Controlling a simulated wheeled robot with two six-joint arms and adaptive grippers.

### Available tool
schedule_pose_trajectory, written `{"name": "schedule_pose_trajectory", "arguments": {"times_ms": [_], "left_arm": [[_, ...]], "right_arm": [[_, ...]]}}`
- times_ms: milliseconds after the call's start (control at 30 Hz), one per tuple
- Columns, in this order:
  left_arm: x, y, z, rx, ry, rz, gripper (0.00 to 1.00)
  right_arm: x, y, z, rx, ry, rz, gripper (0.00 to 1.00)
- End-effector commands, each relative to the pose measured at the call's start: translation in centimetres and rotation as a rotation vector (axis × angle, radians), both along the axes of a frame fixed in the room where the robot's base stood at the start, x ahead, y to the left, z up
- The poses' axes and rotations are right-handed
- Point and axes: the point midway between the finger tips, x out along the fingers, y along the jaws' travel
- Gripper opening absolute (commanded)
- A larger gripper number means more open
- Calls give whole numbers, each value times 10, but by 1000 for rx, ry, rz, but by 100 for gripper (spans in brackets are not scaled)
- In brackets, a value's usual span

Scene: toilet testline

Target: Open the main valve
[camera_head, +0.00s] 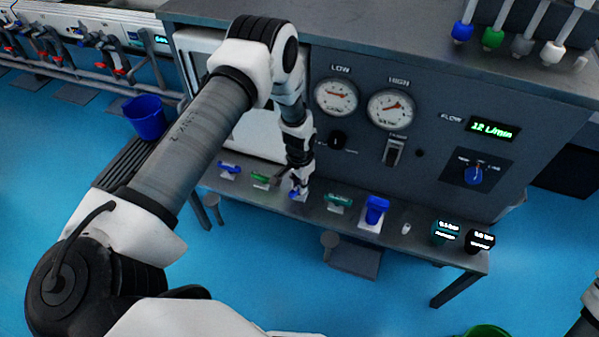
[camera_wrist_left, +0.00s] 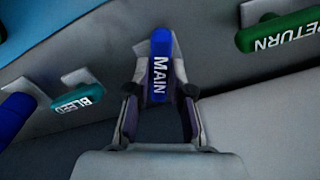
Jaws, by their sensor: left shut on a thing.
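The main valve has a blue handle marked MAIN (camera_wrist_left: 160,68) in the left wrist view, on a pale base plate. My left gripper (camera_wrist_left: 160,100) is shut on this handle, with a dark finger on each side of it. In the head view my left gripper (camera_head: 299,183) reaches down to the bench ledge and mostly hides the handle; only bits of blue (camera_head: 297,194) show. How far the handle is turned is hard to tell. My right gripper is not in view; only a piece of my right arm shows at the lower right edge.
The green RETURN handle (camera_wrist_left: 275,30) and teal BLEED handle (camera_wrist_left: 76,103) flank the main one. The ledge also holds a blue handle (camera_head: 229,168) and a larger blue part (camera_head: 376,210). Behind stand two gauges (camera_head: 336,96) and a flow display reading 12 L/min (camera_head: 493,129).

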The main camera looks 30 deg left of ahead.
Motion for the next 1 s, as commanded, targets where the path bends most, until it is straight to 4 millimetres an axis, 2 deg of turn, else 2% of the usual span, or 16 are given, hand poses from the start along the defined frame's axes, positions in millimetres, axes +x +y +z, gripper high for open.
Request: {"name": "schedule_pose_trajectory", "arguments": {"times_ms": [100,500,1000], "left_arm": [[-1,0,3,0,2,106,0],[-1,0,1,0,2,374,0],[0,0,0,0,0,447,0]], "right_arm": [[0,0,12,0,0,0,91],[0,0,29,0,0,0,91],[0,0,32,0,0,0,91]]}}
